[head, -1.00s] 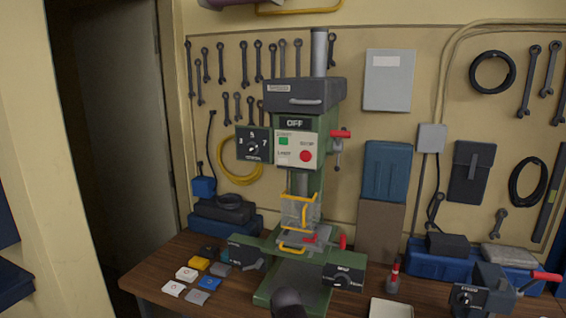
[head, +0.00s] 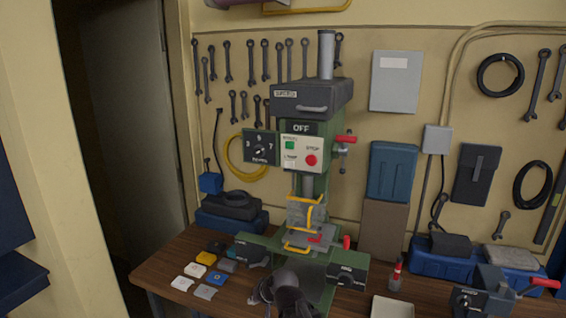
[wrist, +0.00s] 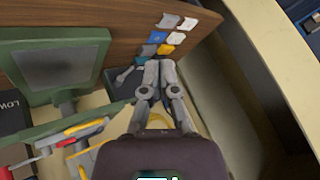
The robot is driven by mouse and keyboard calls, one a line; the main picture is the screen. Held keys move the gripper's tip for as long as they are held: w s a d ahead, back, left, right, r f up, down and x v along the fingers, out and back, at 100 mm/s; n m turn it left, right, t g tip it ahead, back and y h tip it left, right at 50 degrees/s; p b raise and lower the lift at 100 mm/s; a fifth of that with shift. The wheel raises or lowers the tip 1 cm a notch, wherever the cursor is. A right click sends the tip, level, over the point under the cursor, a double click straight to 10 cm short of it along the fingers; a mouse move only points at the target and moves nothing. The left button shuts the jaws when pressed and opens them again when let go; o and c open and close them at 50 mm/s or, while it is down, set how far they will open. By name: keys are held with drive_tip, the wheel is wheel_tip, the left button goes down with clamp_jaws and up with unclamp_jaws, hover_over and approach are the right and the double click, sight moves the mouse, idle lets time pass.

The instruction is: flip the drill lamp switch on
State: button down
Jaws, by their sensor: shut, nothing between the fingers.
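The green drill press (head: 310,95) stands on the wooden bench, with an OFF display (head: 301,128) on its front. Below the display is a pale control panel (head: 303,148) with a green START button (head: 290,145), a red STOP button (head: 311,160) and a small white lamp switch (head: 290,164) at lower left. The switch's position is too small to tell. My gripper (wrist: 157,68) is shut and empty in the wrist view, pointing toward the bench and coloured tiles. In the head view my arm's end is low, in front of the drill base, well below the panel.
A speed dial (head: 261,147) sits left of the panel, and a red-handled lever (head: 345,139) sticks out at its right. A yellow guard (head: 305,213) hangs below. Several coloured tiles (head: 206,258) lie left of the base; a vise (head: 482,290) stands at right.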

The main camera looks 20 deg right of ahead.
sight(285, 166)
drive_tip(key=w+a+r+m+t+y+p, duration=0.1)
drive_tip(key=w+r+m+t+p, duration=0.3)
drive_tip(key=r, duration=0.5)
drive_tip(key=w+a+r+m+t+p, duration=0.1)
drive_tip(key=w+r+m+t+p, duration=0.2)
drive_tip(key=w+r, duration=0.45)
drive_tip(key=w+d+r+m+t+h+p, duration=0.1)
drive_tip(key=d+r+m+t+h+p, duration=0.2)
drive_tip(key=d+r+m+h+p, duration=0.5)
drive_tip(key=d+r+m+h, duration=0.3)
drive_tip(key=r+m+h, duration=0.2)
drive_tip(key=r+m, duration=0.1)
drive_tip(key=shift+d+r+m, duration=0.15)
drive_tip(key=shift+d+m, duration=0.25)
drive_tip(key=shift+m, duration=0.1)
drive_tip(key=x, duration=1.4)
drive_tip(key=shift+d, duration=0.1)
